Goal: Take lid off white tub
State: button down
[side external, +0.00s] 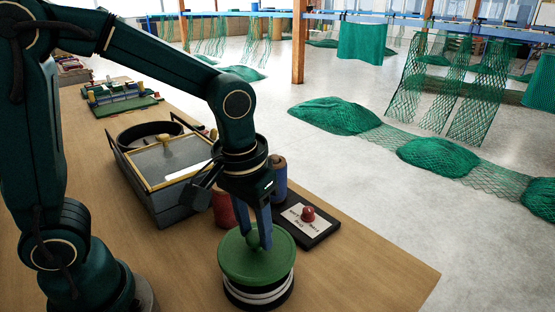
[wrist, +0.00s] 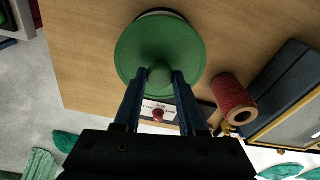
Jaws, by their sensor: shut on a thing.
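The round green lid (side external: 240,268) is over the tub (side external: 262,299), which shows white and dark bands below it near the table's front edge. I cannot tell whether there is a small gap between lid and tub. My gripper (side external: 257,238) points down from above and is shut on the green knob at the lid's centre. In the wrist view, my gripper's two blue fingers (wrist: 160,80) flank the knob (wrist: 161,75) on the lid (wrist: 160,42). The lid hides most of the tub, with only a sliver of rim at the top.
A red spool (side external: 222,210) and a blue spool (side external: 279,178) stand behind the tub. A dark plate with a white card and red knob (side external: 308,214) lies to the right. A glass-topped case (side external: 165,165) is behind left. The table's front right is bare.

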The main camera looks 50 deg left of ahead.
aim_at(254, 236)
jog(key=s+a+r, duration=0.2)
jog(key=a+r, duration=0.5)
jog(key=a, duration=0.4)
jog(key=shift+s+a+r, duration=0.15)
jog(key=shift+s+r, duration=0.05)
jog(key=shift+s, duration=0.1)
dwell(0.4)
jog(key=w+d+f, duration=0.1)
jog(key=d+f, duration=0.1)
jog(key=d, duration=0.1)
jog(key=d+f, duration=0.2)
jog(key=d, duration=0.2)
jog(key=w+d+f, duration=0.1)
jog(key=d+f, duration=0.2)
jog(key=d, duration=0.1)
jog(key=shift+w+d, duration=0.15)
jog(key=shift+w, duration=0.15)
jog(key=shift+f, duration=1.85)
